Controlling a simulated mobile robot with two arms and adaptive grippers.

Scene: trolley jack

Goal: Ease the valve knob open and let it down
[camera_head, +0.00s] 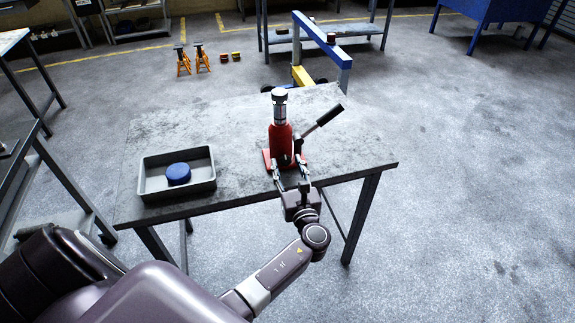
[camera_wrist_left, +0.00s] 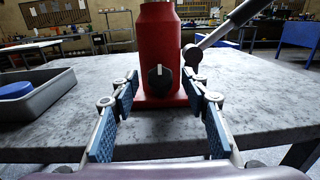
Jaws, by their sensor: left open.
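A red bottle-type jack (camera_head: 281,142) stands upright on the table, with a dark top and a lever handle (camera_head: 322,117) rising to the right. The black valve knob (camera_wrist_left: 159,78) with a pale mark sits low on the front of the red body (camera_wrist_left: 159,40) in the left wrist view. My left gripper (camera_head: 288,172) is at the table's front edge before the jack. Its blue-padded fingers (camera_wrist_left: 158,97) are spread to either side of the knob, apart from it and with nothing between them. My right gripper is not in view.
A grey tray (camera_head: 207,186) holding a blue round object (camera_head: 178,173) stands on the table (camera_head: 360,150) left of the jack. The table right of the jack is clear. Orange stands (camera_head: 183,61) and a blue and yellow frame (camera_head: 322,40) are on the floor behind.

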